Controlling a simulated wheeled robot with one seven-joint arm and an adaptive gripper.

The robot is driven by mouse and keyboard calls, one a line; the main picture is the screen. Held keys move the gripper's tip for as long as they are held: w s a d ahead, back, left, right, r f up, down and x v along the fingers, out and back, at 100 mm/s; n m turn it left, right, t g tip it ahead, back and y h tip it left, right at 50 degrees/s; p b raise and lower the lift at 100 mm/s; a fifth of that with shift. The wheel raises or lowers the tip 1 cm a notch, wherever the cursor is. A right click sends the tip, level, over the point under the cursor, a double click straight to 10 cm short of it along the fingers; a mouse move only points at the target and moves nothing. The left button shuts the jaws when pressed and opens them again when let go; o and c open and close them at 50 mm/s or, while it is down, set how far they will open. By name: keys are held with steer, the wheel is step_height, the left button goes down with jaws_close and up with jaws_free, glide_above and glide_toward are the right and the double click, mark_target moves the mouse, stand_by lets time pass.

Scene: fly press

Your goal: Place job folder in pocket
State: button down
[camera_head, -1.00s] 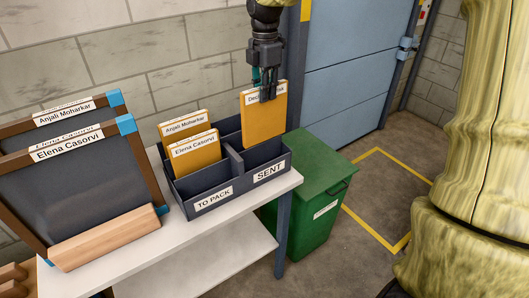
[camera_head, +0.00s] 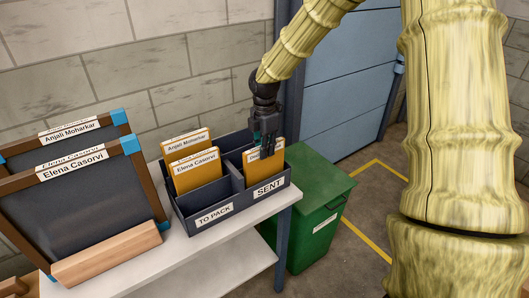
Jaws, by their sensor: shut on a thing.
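My gripper (camera_head: 264,143) is shut on the top edge of an orange job folder (camera_head: 263,169) with a white name label, partly hidden by the fingers. Two more orange folders stand in the left side, labelled TO PACK: Anjali Moharkar (camera_head: 185,142) behind and Elena Casorvi (camera_head: 196,171) in front.
The organizer stands on a white table (camera_head: 170,245). Dark framed boards (camera_head: 75,205) with name labels stand at the left behind a wooden block (camera_head: 108,252). A green bin (camera_head: 318,210) stands right of the table. A block wall and blue door (camera_head: 345,85) are behind.

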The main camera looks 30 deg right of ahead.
step_height(320, 180, down, 2)
steer(key=shift+f, duration=0.2)
steer(key=c, duration=1.4)
jaws_free()
steer(key=shift+r, duration=0.15)
step_height(320, 180, up, 12)
steer(key=shift+b, duration=1.1)
